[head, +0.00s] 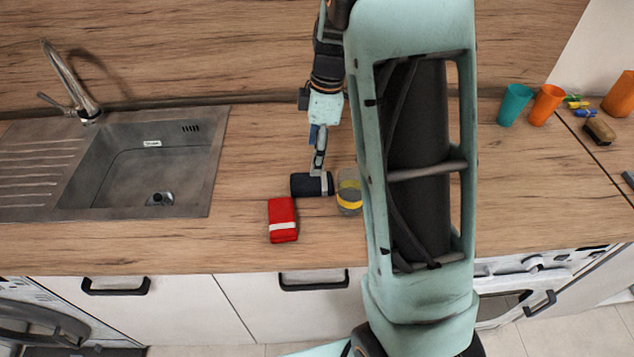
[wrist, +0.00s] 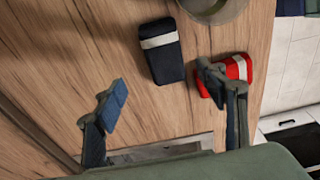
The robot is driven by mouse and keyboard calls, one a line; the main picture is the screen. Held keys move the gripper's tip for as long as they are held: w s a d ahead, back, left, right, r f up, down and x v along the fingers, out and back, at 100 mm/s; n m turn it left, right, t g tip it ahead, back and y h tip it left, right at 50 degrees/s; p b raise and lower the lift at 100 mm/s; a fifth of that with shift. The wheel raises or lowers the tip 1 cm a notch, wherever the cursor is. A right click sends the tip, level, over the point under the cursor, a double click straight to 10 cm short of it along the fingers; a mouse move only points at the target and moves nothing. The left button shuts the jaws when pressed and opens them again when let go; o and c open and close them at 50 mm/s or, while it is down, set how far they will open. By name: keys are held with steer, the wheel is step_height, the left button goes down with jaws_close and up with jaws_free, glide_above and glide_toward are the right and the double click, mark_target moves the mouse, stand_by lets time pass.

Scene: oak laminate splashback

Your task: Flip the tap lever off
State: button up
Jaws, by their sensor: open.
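The chrome tap (head: 75,82) stands behind the sink at the left of the head view, its curved spout rising to the upper left. Its thin lever (head: 54,103) sticks out to the left near the base. Whether water runs cannot be told. My gripper (head: 319,158) is far to the right of the tap, above the counter by a dark block. In the wrist view my gripper (wrist: 164,88) has its two fingers spread wide with nothing between them. The tap is out of the wrist view.
The steel sink (head: 218,150) has a drainer at its left. A dark block (head: 308,185), a red block (head: 282,212) and a yellow-banded glass (head: 349,193) stand right of it. Teal (head: 515,104) and orange (head: 546,105) cups are at the right. Counter between sink and blocks is clear.

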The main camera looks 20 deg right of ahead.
mark_target(312, 179)
steer(key=f, duration=0.3)
steer(key=shift+a+f, duration=0.3)
steer(key=shift+f, duration=0.05)
steer(key=shift+s+f+p, duration=0.2)
steer(key=shift+f+p, duration=0.1)
steer(key=shift+f, duration=0.3)
steer(key=shift+s+a+f+p, duration=0.1)
steer(key=shift+a+f+p, duration=0.1)
steer(key=shift+f, duration=0.9)
steer(key=shift+s+a+f+p, duration=0.1)
steer(key=shift+f+p, duration=0.1)
steer(key=shift+f, duration=0.85)
steer(key=shift+w, duration=0.1)
steer(key=c, duration=1.3)
steer(key=shift+c, duration=0.3)
steer(key=shift+r, duration=0.15)
